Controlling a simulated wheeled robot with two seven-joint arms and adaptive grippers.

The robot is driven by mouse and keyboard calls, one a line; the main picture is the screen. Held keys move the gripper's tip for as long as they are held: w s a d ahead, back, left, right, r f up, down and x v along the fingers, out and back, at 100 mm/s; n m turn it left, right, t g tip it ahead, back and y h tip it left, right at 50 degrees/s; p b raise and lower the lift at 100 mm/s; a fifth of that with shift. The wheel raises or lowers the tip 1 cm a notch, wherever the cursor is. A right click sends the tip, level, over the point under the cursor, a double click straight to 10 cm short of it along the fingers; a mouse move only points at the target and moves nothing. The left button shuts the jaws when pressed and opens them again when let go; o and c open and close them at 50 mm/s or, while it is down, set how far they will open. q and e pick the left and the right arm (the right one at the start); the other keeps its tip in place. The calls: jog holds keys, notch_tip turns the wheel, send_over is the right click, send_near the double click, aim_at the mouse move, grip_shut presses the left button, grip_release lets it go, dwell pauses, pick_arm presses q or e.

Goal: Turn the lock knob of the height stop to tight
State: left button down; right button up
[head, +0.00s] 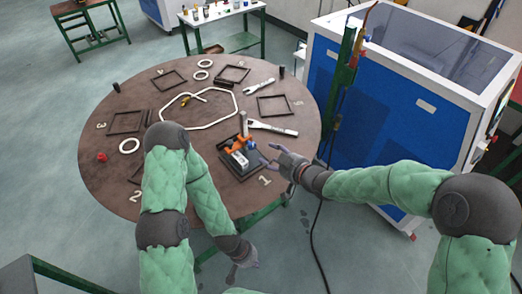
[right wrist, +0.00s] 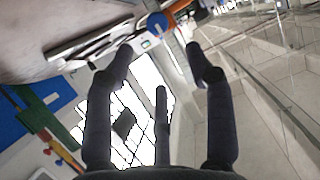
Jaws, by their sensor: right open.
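A small device with a grey upright post, orange parts and a dark base (head: 240,158) stands on the round table near its front right edge, by the number 1. It appears to be the height stop. In the right wrist view a round blue knob (right wrist: 157,24) shows beyond my fingertips, with an orange part (right wrist: 180,6) beside it. My right gripper (head: 274,158) is open and empty, just right of the device and apart from it. Its spread fingers show in the right wrist view (right wrist: 160,70). My left gripper (head: 247,272) hangs low in front of the table; its fingers are unclear.
The round brown table (head: 190,128) holds several dark square frames, white rings, a bent white tube (head: 199,124) and two wrenches, one (head: 272,128) behind the device. A blue and white machine (head: 400,105) stands close on the right. A dark cable hangs near my right forearm.

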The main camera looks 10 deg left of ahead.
aim_at(253, 147)
jog(key=x, duration=0.5)
jog(key=b+x, duration=0.1)
jog(key=x, duration=0.5)
jog(key=shift+w+d+f+b, duration=0.1)
jog(key=shift+d+f+b, duration=0.05)
jog(key=shift+f+b, duration=0.15)
jog(key=shift+r, duration=0.1)
jog(key=shift+c, duration=0.3)
